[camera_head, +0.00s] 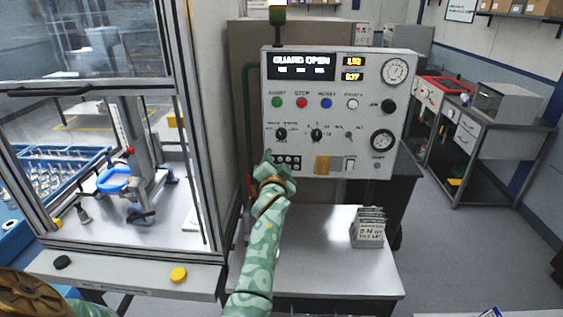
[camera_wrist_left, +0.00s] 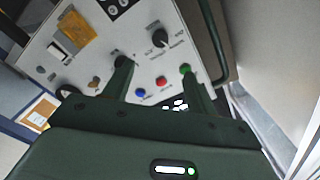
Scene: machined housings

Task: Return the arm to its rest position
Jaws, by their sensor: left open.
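My left arm rises from the bottom middle of the head view, and its gripper (camera_head: 268,158) is in front of the lower left of the grey control panel (camera_head: 340,100). In the left wrist view the gripper (camera_wrist_left: 157,70) has its two fingers spread apart, with nothing between them but the panel face behind. The green (camera_wrist_left: 185,69), red (camera_wrist_left: 161,81) and blue (camera_wrist_left: 140,92) buttons show there, and a black selector knob (camera_wrist_left: 158,38). Whether the fingers touch the panel I cannot tell. The panel display (camera_head: 301,62) reads GUARD OPEN. My right gripper is not in view.
A framed machine enclosure (camera_head: 190,120) stands at the left, with a blue part (camera_head: 114,179) inside. A yellow button (camera_head: 178,274) and a black button (camera_head: 62,262) are on its front ledge. A rack of tags (camera_head: 369,228) stands on the grey table (camera_head: 325,265). Floor is free at right.

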